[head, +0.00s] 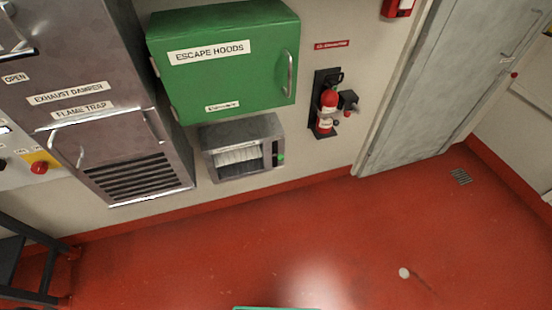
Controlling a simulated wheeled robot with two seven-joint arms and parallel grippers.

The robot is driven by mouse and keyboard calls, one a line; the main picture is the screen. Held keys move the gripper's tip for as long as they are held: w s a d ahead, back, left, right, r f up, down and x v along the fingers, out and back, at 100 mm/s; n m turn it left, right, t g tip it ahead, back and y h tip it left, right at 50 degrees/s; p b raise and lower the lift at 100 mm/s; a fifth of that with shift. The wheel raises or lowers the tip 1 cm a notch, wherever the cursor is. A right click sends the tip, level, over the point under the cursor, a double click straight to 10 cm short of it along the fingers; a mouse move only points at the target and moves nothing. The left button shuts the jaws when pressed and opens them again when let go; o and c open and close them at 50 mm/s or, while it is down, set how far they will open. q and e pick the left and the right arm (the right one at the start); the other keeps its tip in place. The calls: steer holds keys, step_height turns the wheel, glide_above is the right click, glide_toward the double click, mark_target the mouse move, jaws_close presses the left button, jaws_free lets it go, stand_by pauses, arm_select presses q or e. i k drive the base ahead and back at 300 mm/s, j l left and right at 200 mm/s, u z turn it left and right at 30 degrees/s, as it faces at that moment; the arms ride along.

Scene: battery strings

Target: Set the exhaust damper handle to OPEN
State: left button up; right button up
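The grey metal cabinet (75,45) at the upper left carries an EXHAUST DAMPER label (67,93). A lever with a dark bar (18,54) shows at the far left edge, partly cut off by the frame. The bar lies roughly level, just above an OPEN label (15,78). I cannot tell the lever's full setting, as its other labels and part of its mount are out of frame. Neither of my grippers is in view.
Below sits a FLAME TRAP unit (120,160) with a slatted grille. A green ESCAPE HOODS box (225,60), a grey dispenser (242,148) and a red extinguisher (327,105) hang on the wall. A dark stand (40,297) is at lower left. The red floor (220,240) is mostly clear.

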mark_target(19, 53)
steer(key=u, duration=1.55)
